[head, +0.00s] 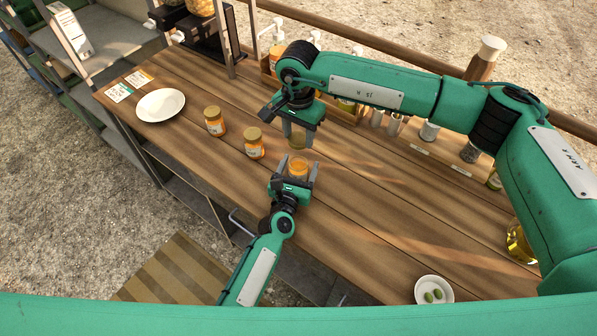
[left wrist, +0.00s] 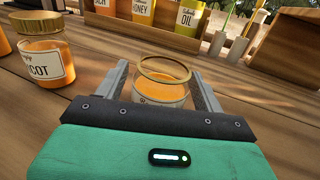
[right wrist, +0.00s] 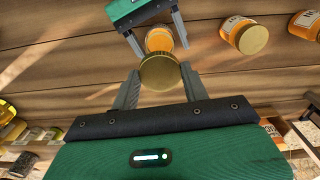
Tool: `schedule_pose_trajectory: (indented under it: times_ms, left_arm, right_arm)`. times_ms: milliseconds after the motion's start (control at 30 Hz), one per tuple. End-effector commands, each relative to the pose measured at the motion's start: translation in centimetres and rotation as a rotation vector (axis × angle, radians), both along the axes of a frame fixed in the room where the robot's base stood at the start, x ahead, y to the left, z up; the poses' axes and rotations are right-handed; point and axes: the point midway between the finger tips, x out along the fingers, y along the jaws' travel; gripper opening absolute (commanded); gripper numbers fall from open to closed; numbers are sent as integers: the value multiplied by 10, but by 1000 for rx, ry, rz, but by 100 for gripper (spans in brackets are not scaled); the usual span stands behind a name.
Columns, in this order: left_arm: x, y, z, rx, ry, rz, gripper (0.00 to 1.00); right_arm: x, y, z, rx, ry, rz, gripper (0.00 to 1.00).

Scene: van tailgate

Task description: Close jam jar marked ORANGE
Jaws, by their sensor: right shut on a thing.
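An open glass jar of orange jam (head: 298,169) stands on the wooden counter. It has no lid, and its label is mostly hidden in the left wrist view (left wrist: 160,92). My left gripper (head: 295,174) is low at the counter, its fingers apart on either side of the jar with a visible gap. My right gripper (head: 298,138) is above and just behind the jar, shut on a gold lid (right wrist: 160,72). The lid is held flat and apart from the jar, whose orange side (right wrist: 159,40) shows beyond it in the right wrist view.
Two closed jam jars (head: 254,144) (head: 215,121) stand to the left; one label ends in "COT". A white plate (head: 160,105) lies farther left. A small dish (head: 433,291) with green olives is at front right. A rack of condiments lines the back edge. The middle right counter is clear.

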Motion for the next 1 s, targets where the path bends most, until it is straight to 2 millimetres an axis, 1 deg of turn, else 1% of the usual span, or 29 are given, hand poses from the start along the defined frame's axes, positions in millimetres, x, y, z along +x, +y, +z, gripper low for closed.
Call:
schedule_pose_trajectory:
  times_ms: [33,167,200,267,300,367,467,700,767,1000]
  left_arm:
    - [0,0,0,0,0,0,59]
    - [0,0,0,0,0,0,33]
    - [0,0,0,0,0,0,25]
    - [0,0,0,0,0,0,14]
    - [0,0,0,0,0,0,10]
    - [0,0,0,0,0,0,10]
    - [0,0,0,0,0,0,10]
    - [0,0,0,0,0,0,10]
    - [0,0,0,0,0,0,10]
    - [0,0,0,0,0,0,10]
  right_arm:
    - [0,0,0,0,0,0,25]
    - [0,0,0,0,0,0,25]
    - [0,0,0,0,0,0,25]
    - [0,0,0,0,0,0,25]
    - [0,0,0,0,0,0,25]
    - [0,0,-1,0,0,0,25]
    - [0,0,-8,0,1,-1,25]
    - [-1,1,-43,-1,2,0,25]
    - [-1,0,-49,-2,1,0,25]
    - [0,0,-50,-1,0,0,25]
